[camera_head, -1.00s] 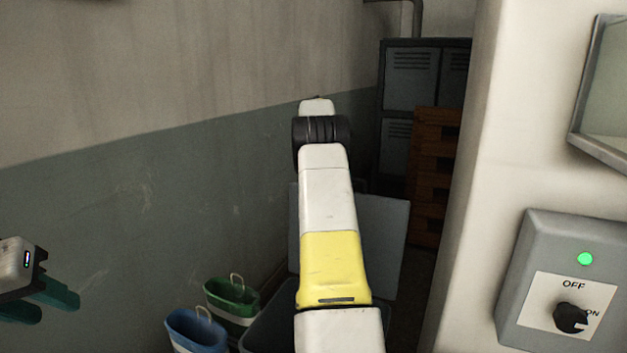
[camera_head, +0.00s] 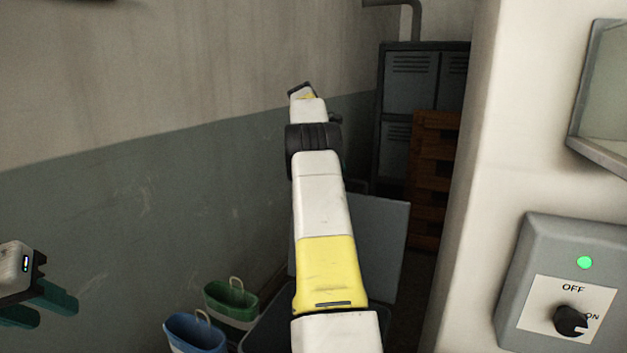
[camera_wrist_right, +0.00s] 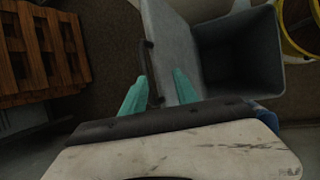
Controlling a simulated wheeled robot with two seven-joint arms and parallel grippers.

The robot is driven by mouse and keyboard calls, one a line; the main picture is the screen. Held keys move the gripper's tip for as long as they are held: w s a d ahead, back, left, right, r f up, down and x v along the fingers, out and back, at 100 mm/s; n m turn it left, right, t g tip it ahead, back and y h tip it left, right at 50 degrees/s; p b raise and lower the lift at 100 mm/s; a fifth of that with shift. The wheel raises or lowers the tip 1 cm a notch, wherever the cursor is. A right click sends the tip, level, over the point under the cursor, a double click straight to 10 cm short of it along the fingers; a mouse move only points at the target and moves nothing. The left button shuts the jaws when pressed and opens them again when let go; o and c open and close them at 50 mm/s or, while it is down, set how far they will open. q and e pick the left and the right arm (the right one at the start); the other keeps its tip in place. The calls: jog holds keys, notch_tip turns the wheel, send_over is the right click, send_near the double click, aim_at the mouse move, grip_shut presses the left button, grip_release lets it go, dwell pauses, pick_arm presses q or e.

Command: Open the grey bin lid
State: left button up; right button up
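The grey bin (camera_head: 262,333) stands low in the head view, partly hidden by my right arm. Its grey lid (camera_head: 382,240) stands swung up behind the arm. In the right wrist view the bin's dark inside (camera_wrist_right: 238,55) is open to view, with the lid (camera_wrist_right: 172,50) beside the opening. A dark bar (camera_wrist_right: 151,70) runs along the lid's edge. My right gripper (camera_wrist_right: 160,78) has its teal fingers apart, with the bar showing between them; I cannot tell any contact. My left gripper (camera_head: 42,304) is open and empty at the left edge of the head view.
A green container (camera_head: 232,305) and a blue container (camera_head: 195,333) stand left of the bin. Grey lockers (camera_head: 408,80) and a wooden stack (camera_head: 430,190) are behind. A switch box (camera_head: 568,285) is on the right wall. A yellow-rimmed container (camera_wrist_right: 300,30) is near the bin.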

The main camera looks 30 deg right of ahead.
jog(key=shift+v, duration=1.1)
